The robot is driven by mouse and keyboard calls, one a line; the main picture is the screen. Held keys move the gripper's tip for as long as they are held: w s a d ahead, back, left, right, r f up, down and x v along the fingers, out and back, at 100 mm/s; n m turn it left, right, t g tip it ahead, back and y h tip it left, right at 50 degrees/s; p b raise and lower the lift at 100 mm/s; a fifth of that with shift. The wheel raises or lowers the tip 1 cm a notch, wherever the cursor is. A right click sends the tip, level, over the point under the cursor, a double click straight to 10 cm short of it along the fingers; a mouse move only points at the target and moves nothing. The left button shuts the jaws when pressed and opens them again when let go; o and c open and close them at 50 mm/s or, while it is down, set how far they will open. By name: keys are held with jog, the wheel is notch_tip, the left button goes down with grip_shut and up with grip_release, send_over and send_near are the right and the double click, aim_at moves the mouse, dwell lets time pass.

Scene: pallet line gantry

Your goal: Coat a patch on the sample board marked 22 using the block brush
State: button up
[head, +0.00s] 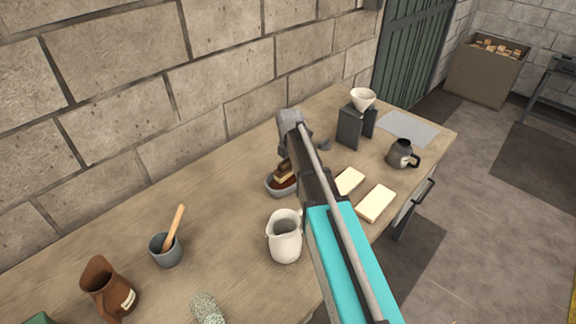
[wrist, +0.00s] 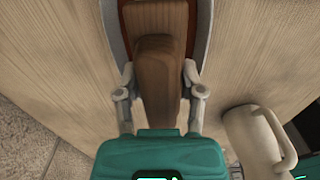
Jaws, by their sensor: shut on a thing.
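The block brush, with its wooden handle (wrist: 157,75), is between the two fingers of my gripper (wrist: 159,78), which is shut on it. In the head view the brush (head: 284,171) stands in a small grey bowl (head: 270,187) holding dark brown coating. The wrist view shows the bowl's rim (wrist: 204,35) around the brush; the bristles are hidden. Two cream sample boards lie on the bench, a nearer one (head: 376,203) and a farther one (head: 348,181). No number is readable on either. My arm covers most of the gripper in the head view.
A white pitcher (head: 285,240) stands close to the bowl and my arm. A grey pot with a wooden stick (head: 166,250) and a brown jug (head: 106,290) are at left. A dripper stand (head: 355,125) and a dark mug (head: 401,155) are beyond the boards. A stone wall runs behind.

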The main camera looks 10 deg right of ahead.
aim_at(289, 172)
jog(key=shift+f+b, duration=1.65)
jog(key=shift+f, duration=0.25)
jog(key=shift+r, duration=0.1)
jog(key=shift+r+p, duration=3.65)
jog(key=shift+p, duration=0.15)
jog(key=shift+r+p, duration=2)
jog(key=shift+r, duration=0.05)
jog(key=shift+f+b, duration=0.75)
jog(key=shift+f, duration=0.05)
jog(key=shift+w, duration=0.1)
